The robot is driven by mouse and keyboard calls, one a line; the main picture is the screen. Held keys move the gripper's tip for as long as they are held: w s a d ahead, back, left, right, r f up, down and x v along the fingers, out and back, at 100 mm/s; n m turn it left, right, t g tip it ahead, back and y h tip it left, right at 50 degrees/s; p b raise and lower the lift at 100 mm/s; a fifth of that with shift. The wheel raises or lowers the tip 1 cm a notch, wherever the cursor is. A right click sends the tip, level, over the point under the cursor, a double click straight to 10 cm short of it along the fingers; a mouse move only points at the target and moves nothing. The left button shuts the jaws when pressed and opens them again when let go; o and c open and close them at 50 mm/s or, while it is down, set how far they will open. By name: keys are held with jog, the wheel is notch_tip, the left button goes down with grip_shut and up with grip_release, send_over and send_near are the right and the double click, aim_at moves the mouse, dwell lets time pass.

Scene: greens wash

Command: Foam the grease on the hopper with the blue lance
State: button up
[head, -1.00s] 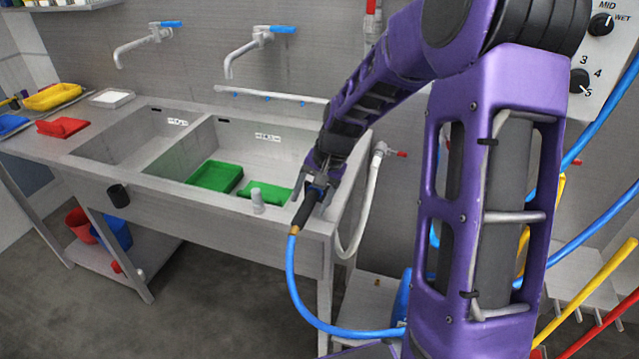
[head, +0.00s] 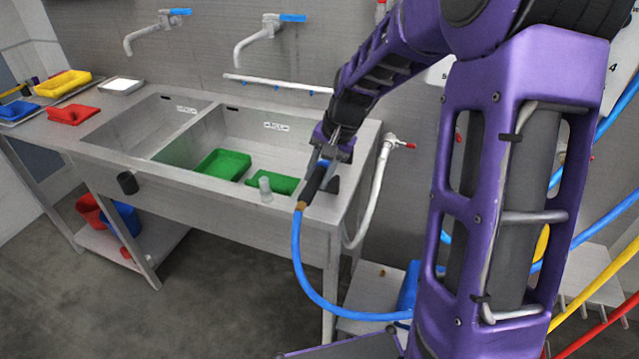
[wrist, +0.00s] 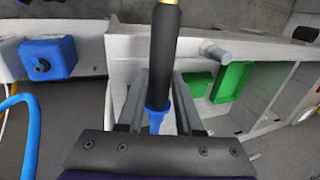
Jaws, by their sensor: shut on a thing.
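My gripper (head: 329,166) is shut on the black grip of the blue lance (head: 314,184), above the right front corner of the sink unit. In the wrist view the lance (wrist: 163,58) runs up between the gripper's fingers (wrist: 160,95), with a blue part near the palm and a brass end at the top. A blue hose (head: 303,272) hangs from the lance's brass end and curves down to the right. I cannot make out the hopper or any grease in these frames.
The two-basin sink (head: 183,174) holds green trays (head: 223,165) in its right basin. Red (head: 72,115) and yellow trays (head: 62,84) lie at left.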

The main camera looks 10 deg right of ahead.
notch_tip(320, 180, up, 11)
jog(key=shift+p, duration=0.4)
jog(key=shift+o, duration=1.3)
grip_shut()
